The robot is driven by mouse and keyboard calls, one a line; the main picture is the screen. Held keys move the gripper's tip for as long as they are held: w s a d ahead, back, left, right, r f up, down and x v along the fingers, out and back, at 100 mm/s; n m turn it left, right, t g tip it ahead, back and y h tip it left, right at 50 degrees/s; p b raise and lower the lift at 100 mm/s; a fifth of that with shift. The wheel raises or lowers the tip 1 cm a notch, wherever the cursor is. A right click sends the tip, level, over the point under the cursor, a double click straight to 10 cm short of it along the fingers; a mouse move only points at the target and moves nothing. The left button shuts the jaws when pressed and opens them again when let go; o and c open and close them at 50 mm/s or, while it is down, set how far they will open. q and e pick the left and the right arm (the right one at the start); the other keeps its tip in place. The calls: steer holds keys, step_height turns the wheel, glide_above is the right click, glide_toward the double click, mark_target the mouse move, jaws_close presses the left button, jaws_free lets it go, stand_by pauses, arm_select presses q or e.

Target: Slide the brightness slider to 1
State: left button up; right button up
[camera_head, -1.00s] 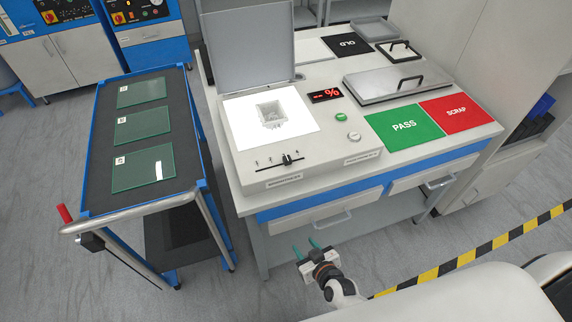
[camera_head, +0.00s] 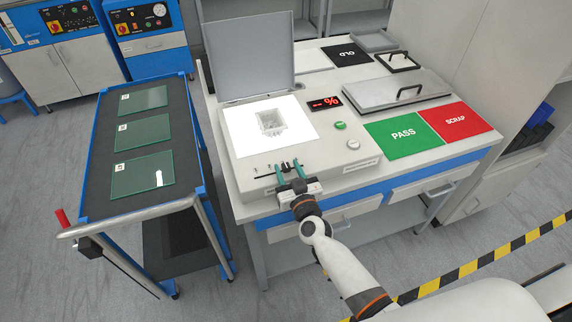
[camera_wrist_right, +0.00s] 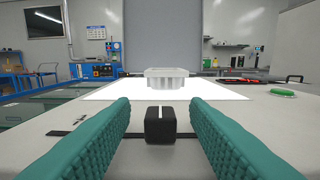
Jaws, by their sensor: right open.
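The brightness slider is a small black knob (camera_wrist_right: 160,125) with a white line on top, in a dark slot in the front of the light box. In the head view the knob (camera_head: 284,166) shows partly between the fingers. My right gripper (camera_head: 288,170) is open, its teal fingers on either side of the knob; in the wrist view (camera_wrist_right: 160,130) a gap shows between the knob and each finger. The slot (camera_head: 262,174) runs on to the left of the gripper. The red display (camera_head: 325,103) shows dashes and a percent sign. My left gripper is not in view.
A clear plastic part (camera_head: 270,122) sits on the lit white panel (camera_head: 240,125), with the grey lid (camera_head: 250,60) raised behind. Green (camera_head: 340,126) and white (camera_head: 353,144) buttons are to the right. A blue cart (camera_head: 88,200) with glass plates stands at left.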

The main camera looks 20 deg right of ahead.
mark_target(256, 178)
steer(key=shift+w, duration=1.1)
jaws_close()
steer(key=a, duration=0.3)
steer(key=a+p, duration=0.1)
steer(key=a, duration=0.4)
steer(key=shift+s+a, duration=0.25)
steer(key=shift+a, duration=0.1)
steer(key=shift+d+f, duration=0.1)
steer(key=shift+d, duration=0.1)
jaws_free()
steer(key=shift+a, duration=0.25)
steer(key=shift+d, duration=0.1)
